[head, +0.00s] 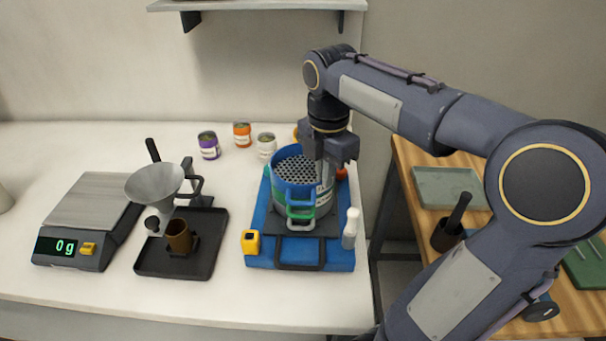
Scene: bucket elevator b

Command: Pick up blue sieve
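The blue sieve (290,186) sits on top of a stack of round sieves on a blue base at the right side of the white table. It has a perforated grey mesh and a blue rim. A green sieve (301,210) shows below it at the front. My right gripper (324,178) points down at the right side of the blue sieve's rim. Its fingers overlap the rim in the picture, and I cannot tell whether they touch it or how far apart they are. My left gripper is not in view.
A scale (85,215) reading 0 g stands at the left. Several cans (209,145) stand behind. A white bottle (350,228) stands close at the right of the stack.

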